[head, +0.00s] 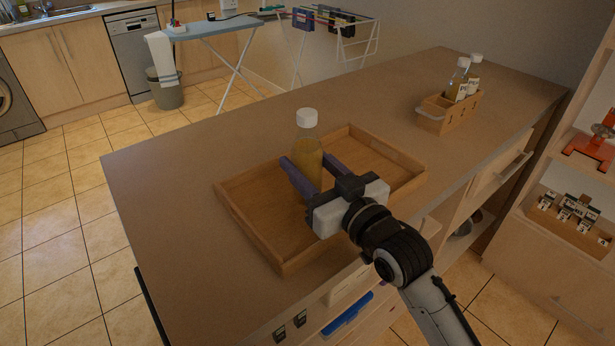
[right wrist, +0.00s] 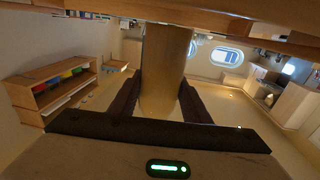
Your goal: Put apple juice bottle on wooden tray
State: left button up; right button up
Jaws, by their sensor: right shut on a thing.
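The apple juice bottle (head: 308,143) has a white cap and amber juice. It stands upright over the wooden tray (head: 262,244), within the tray's outline in the head view. My right gripper (head: 301,176) is shut on the bottle, with one finger on each side of its body. The bottle also shows between the fingers in the right wrist view (right wrist: 164,62). The gripper hides the bottle's lower part, so I cannot tell whether its base touches the tray floor. My left gripper is not in view.
The tray lies on a long brown counter (head: 160,185). A wooden caddy (head: 447,113) with bottles stands toward the counter's far right end. The counter to the left of the tray is clear. A shelf unit (head: 567,262) stands at the right.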

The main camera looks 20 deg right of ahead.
jog(key=shift+f, duration=1.5)
jog(key=o, duration=1.4)
jog(key=shift+f, duration=0.1)
jog(key=shift+r, duration=0.2)
jog(key=b+v, duration=0.1)
jog(key=v, duration=1.1)
jog(key=shift+f, duration=0.15)
